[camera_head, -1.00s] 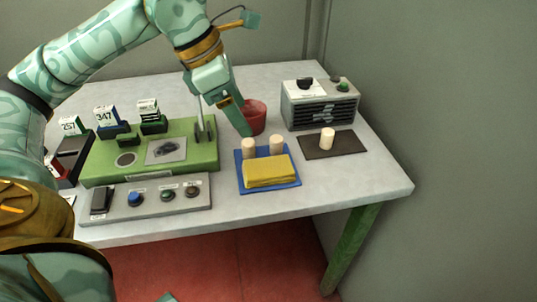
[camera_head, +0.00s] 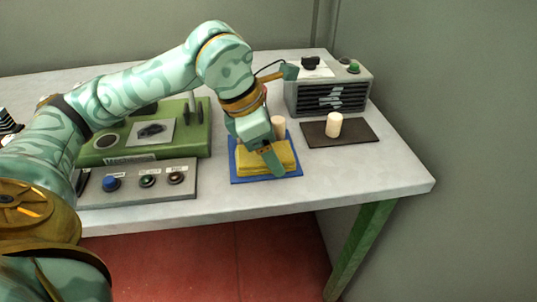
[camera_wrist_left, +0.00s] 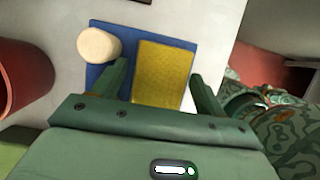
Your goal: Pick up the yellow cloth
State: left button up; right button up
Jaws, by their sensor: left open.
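The yellow cloth (camera_head: 282,156) lies folded on the blue mat (camera_head: 237,179) near the table's front edge. My left gripper (camera_head: 272,165) is over the cloth, pointing down and covering part of it. In the left wrist view the cloth (camera_wrist_left: 162,72) shows between the two open fingers (camera_wrist_left: 160,90); I cannot tell whether they touch it. A pale cork stopper (camera_head: 278,126) stands at the back of the blue mat; one cork (camera_wrist_left: 98,45) also shows beside the cloth in the wrist view. My right gripper is not in view.
A dark mat (camera_head: 358,139) with one cork (camera_head: 333,124) lies to the right, before a grey vented box (camera_head: 300,98). A grey button panel (camera_head: 130,192) and green device (camera_head: 195,143) are at left. A red cup (camera_wrist_left: 22,78) shows in the wrist view.

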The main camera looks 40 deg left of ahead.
pick_arm(q)
jog(key=shift+s+r, duration=0.1)
jog(key=shift+f, duration=0.25)
dwell(0.4)
jog(key=c, duration=0.7)
